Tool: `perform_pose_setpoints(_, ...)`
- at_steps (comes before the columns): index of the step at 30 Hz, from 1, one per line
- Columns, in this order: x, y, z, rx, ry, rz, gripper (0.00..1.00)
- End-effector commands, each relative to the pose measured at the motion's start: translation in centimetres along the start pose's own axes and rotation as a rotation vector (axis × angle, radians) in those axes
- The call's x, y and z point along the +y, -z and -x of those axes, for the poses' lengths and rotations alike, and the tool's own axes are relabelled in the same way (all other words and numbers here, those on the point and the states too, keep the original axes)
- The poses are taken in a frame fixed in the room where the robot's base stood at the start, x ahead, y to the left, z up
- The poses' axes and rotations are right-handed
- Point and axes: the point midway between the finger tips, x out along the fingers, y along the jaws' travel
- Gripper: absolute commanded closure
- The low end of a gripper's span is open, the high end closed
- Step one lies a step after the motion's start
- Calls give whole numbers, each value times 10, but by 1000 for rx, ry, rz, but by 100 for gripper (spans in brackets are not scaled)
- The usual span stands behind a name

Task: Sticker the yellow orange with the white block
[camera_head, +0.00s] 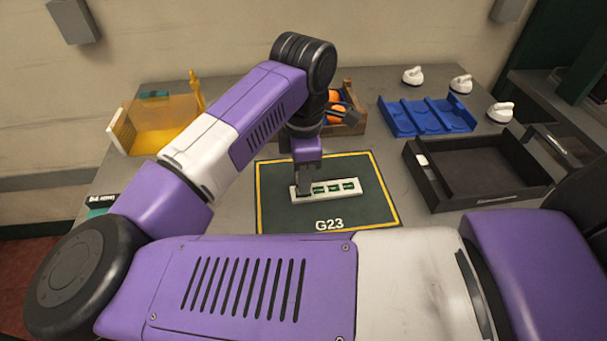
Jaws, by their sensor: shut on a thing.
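A long white block (343,193) with several green labels on its top lies on the dark green mat (280,217). My gripper (303,189) points down at the block's left end and is shut on it. The fingers are small and dark here, and they hide part of that end. Orange fruit (336,96) shows in a wooden crate (352,128) behind my wrist, which partly hides it. I cannot tell a yellow orange among them.
Blue tray (427,117) and white knobbed pieces (461,84) stand at back right. A black tray (478,171) is on the right. A yellow see-through bin (165,122) stands at back left. The mat's lower right is clear; my arm covers the front.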

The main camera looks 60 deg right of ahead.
Motion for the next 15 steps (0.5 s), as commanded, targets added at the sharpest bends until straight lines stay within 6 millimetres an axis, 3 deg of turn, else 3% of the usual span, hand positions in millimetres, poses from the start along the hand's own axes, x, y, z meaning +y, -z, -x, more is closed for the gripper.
perform_pose_setpoints(7,-1,-1,-1,-1,6,-1,100)
perform_pose_setpoints(15,0,0,20,0,2,0,100)
